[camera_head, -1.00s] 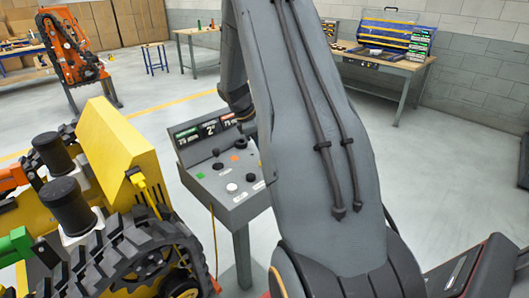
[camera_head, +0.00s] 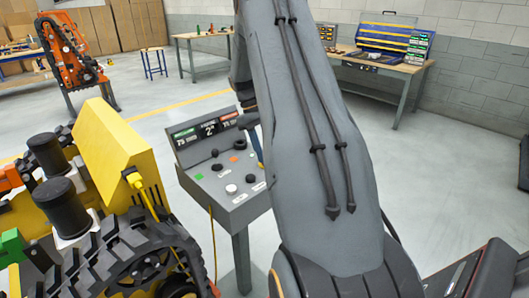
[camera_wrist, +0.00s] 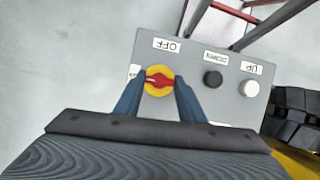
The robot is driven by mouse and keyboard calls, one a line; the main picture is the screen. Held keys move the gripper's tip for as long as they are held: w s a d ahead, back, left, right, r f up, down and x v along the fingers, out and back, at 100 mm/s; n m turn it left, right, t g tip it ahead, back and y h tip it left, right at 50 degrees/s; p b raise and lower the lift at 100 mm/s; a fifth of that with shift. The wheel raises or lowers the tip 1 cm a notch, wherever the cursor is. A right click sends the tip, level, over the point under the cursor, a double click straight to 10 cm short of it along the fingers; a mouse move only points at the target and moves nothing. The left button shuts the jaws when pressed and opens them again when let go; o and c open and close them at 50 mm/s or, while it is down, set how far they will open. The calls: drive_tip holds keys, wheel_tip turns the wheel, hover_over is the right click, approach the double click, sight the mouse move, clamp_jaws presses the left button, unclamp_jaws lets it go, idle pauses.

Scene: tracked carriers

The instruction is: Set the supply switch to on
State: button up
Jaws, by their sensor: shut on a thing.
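The supply switch (camera_wrist: 160,80) is a red handle on a yellow disc, set in a grey control panel (camera_wrist: 228,112). My gripper (camera_wrist: 158,88) has its blue fingers on either side of the switch and is shut on the red handle. The handle lies roughly across the wrist view, with a pale mark at its left end. An OFF label (camera_wrist: 166,45) is above it, and another label (camera_wrist: 134,71) at the left is partly hidden by a finger. In the head view the panel (camera_head: 236,200) stands on a post, and my arm hides the switch.
Black and white buttons (camera_wrist: 249,89) sit beside the switch on the panel. A yellow tracked carrier (camera_head: 120,145) stands close left of the panel, with a yellow cable. Workbenches (camera_head: 375,62) and an orange machine (camera_head: 72,50) are farther back. The floor between is clear.

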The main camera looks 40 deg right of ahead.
drive_tip(key=shift+m, duration=0.5)
drive_tip(key=o, duration=1)
drive_tip(key=shift+o, duration=0.2)
drive_tip(key=b+v, duration=0.2)
drive_tip(key=v, duration=0.5)
drive_tip(key=shift+r+b, duration=0.3)
drive_tip(key=shift+r, duration=0.05)
drive_tip(key=shift+w, duration=0.15)
